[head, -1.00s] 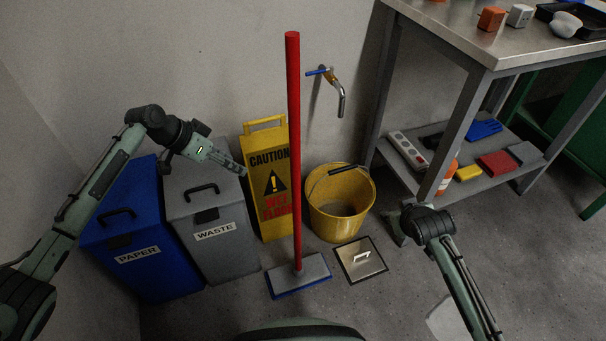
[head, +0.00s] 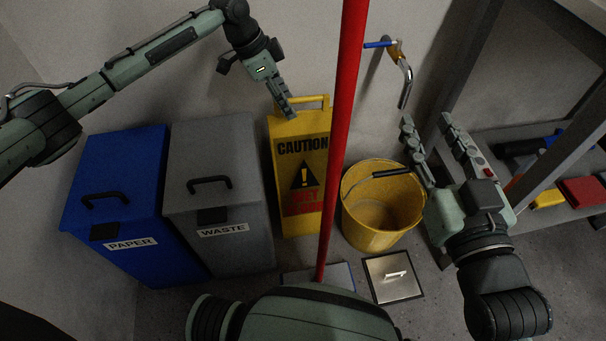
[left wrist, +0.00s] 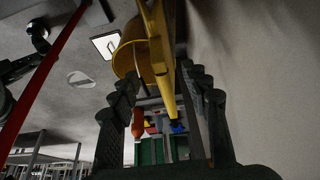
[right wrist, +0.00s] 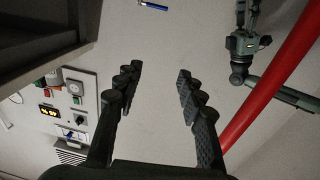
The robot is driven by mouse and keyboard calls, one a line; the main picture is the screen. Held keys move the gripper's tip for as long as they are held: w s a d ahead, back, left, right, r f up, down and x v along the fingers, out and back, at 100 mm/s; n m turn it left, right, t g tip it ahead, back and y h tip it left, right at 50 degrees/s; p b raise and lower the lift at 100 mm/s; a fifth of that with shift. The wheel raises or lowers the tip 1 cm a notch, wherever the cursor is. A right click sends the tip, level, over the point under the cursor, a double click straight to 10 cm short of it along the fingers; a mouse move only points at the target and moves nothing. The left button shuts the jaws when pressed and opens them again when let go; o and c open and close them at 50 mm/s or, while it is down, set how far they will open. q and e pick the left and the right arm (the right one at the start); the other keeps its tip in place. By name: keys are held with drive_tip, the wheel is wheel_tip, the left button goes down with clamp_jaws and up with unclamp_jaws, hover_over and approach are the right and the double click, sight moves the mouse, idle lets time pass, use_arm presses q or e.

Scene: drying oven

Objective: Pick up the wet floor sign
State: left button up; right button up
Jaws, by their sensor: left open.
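The yellow wet floor sign (head: 303,165) stands upright against the wall, with a handle bar at its top and "CAUTION" on its face. The red mop pole hides part of its right edge. My left gripper (head: 285,106) is open at the sign's upper left, with its fingers beside the handle. In the left wrist view the sign (left wrist: 163,50) shows nearly edge-on between the open fingers (left wrist: 162,72); I cannot tell whether they touch it. My right gripper (head: 426,120) is open and empty, in front of the wall; its fingers (right wrist: 160,72) are spread in the right wrist view.
The red mop pole (head: 345,110) stands in front of the sign. A grey waste bin (head: 240,150) and blue paper bin (head: 125,180) are at its left. A yellow bucket (head: 375,228), floor hatch (head: 393,287) and wall tap (head: 404,75) are at its right, then a shelved table (head: 500,130).

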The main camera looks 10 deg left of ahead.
sight(302, 117)
use_arm(q)
drive_tip(key=x, duration=0.3)
drive_tip(key=shift+w+d+f+b, duration=0.15)
drive_tip(key=shift+d+b, duration=0.05)
drive_tip(key=shift+b, duration=0.1)
drive_tip(key=shift+w+d+b+x, duration=0.1)
drive_tip(key=shift+b+x, duration=0.15)
drive_tip(key=shift+x, duration=0.8)
drive_tip(key=shift+w+d+b+x, duration=0.1)
drive_tip(key=shift+w+b+x, duration=0.1)
drive_tip(key=shift+x, duration=0.9)
drive_tip(key=shift+s, duration=0.1)
clamp_jaws()
use_arm(e)
wheel_tip(302, 117, up, 7)
drive_tip(key=s+a+t+y, duration=0.1)
drive_tip(key=s+t+y, duration=0.1)
drive_tip(key=t, duration=0.1)
drive_tip(key=shift+a+r+t, duration=0.2)
drive_tip(key=shift+a+t, duration=0.2)
use_arm(q)
drive_tip(key=shift+r, duration=0.25)
